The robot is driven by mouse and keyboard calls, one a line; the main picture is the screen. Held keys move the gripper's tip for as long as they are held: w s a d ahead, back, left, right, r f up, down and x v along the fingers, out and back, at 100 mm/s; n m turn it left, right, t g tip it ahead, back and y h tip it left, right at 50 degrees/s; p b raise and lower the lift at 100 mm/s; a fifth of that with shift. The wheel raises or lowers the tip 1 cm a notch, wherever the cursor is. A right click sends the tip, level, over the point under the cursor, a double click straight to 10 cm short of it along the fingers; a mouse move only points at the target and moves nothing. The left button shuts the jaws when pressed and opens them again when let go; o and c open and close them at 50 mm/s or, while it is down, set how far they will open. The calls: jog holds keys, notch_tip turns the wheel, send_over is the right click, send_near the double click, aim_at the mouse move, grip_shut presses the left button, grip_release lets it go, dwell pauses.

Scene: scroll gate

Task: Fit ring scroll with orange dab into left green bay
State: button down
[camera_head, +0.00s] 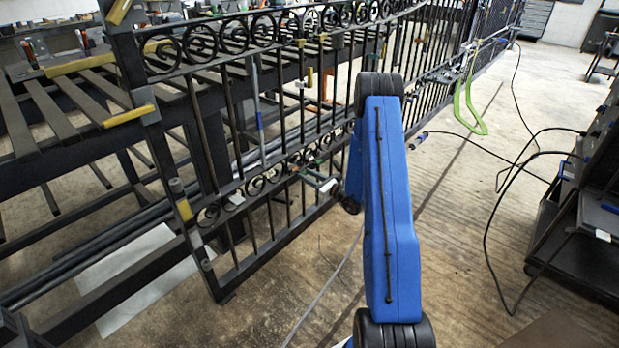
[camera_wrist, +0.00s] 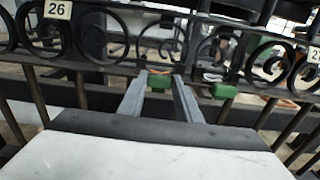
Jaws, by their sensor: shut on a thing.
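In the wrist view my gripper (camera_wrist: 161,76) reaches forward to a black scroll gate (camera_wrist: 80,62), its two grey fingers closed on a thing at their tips. A small orange-tan patch shows at the tips, and a dark ring-shaped scroll (camera_wrist: 160,38) rises just beyond them. I take this as the held ring scroll; whether it touches the gate's rails is unclear. One green block (camera_wrist: 158,82) shows between the fingers and another green block (camera_wrist: 222,90) just right of them. In the head view, my blue arm hides my gripper and the scroll.
A plate marked 26 (camera_wrist: 57,9) is on the upper rail at left, another number plate (camera_wrist: 314,55) at right. In the head view the gate (camera_head: 230,120) runs away along a bench at left. A dark cart (camera_head: 585,215) stands at right; cables cross the open floor (camera_head: 470,240).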

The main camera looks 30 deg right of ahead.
jog(key=c, duration=1.3)
grip_release()
jog(key=shift+w, duration=0.15)
jog(key=v, duration=1.7)
jog(key=shift+s, duration=0.2)
jog(key=shift+r, duration=0.15)
